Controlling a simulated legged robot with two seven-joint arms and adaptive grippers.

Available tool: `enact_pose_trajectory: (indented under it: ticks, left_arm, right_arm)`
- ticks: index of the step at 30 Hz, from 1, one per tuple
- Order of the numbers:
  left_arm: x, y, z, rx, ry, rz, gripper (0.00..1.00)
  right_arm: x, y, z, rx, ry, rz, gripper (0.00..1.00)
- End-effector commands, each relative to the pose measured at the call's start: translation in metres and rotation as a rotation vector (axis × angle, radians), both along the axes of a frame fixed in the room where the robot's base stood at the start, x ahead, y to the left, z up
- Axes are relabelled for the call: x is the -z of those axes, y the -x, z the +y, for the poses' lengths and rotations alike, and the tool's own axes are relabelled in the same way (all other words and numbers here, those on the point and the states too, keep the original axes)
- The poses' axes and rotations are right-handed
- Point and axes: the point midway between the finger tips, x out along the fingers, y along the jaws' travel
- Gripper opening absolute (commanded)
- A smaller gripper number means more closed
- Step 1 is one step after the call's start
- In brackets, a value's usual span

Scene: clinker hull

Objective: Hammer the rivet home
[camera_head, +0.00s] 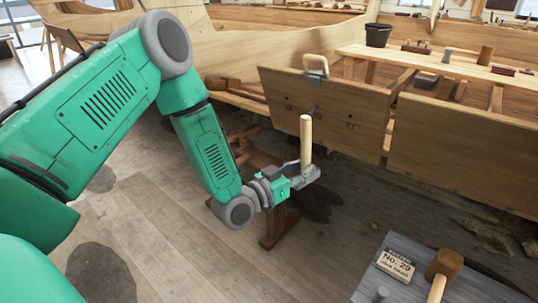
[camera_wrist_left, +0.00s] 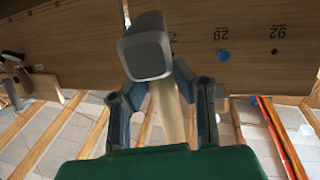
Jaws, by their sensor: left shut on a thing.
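My left gripper (camera_head: 309,174) is shut on a hammer with a pale wooden handle (camera_head: 306,138), which stands upright above the fingers. The left wrist view shows its grey block head (camera_wrist_left: 147,48) close to the camera, with the handle (camera_wrist_left: 170,112) running between the fingers of my left gripper (camera_wrist_left: 160,86). The hull plank (camera_head: 340,105) is behind the handle, apart from it as far as I can tell. In the wrist view the plank (camera_wrist_left: 270,75) carries the number 29 with a round blue spot below it, perhaps the rivet. My right gripper is out of view.
A clamp (camera_head: 316,63) grips the plank's top edge. A grey bench (camera_head: 375,270) at lower right holds a sign (camera_head: 396,264) reading "No. 29" and a wooden mallet (camera_head: 445,266). A dark bucket (camera_head: 377,36) stands at the back. Bare floor (camera_head: 150,235) lies at lower left.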

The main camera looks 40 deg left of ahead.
Motion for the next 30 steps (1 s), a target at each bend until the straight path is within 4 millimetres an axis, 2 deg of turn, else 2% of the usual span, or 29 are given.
enact_pose_trajectory:
  ticks: [1,3,6,9,13,22,30]
  left_arm:
    - [-0.005,0.001,0.021,-0.047,0.024,-0.079,0.0]
    - [-0.016,0.007,0.043,-0.108,0.04,-0.168,0.0]
    - [-0.026,0.016,0.066,-0.174,0.045,-0.242,0.0]
    - [-0.032,0.023,0.078,-0.214,0.045,-0.278,0.0]
    - [-0.037,0.019,0.084,-0.233,0.043,-0.296,0.0]
    - [-0.046,-0.008,0.085,-0.231,0.046,-0.295,0.0]
    - [-0.047,-0.012,0.084,-0.231,0.045,-0.293,0.0]
  right_arm:
    - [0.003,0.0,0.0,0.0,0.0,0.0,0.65]
    - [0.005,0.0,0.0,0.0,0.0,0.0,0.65]
    - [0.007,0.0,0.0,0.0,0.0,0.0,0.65]
    - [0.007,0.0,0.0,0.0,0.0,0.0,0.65]
    - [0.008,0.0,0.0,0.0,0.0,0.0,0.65]
    - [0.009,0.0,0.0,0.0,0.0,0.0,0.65]
    - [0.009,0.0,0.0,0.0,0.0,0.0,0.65]
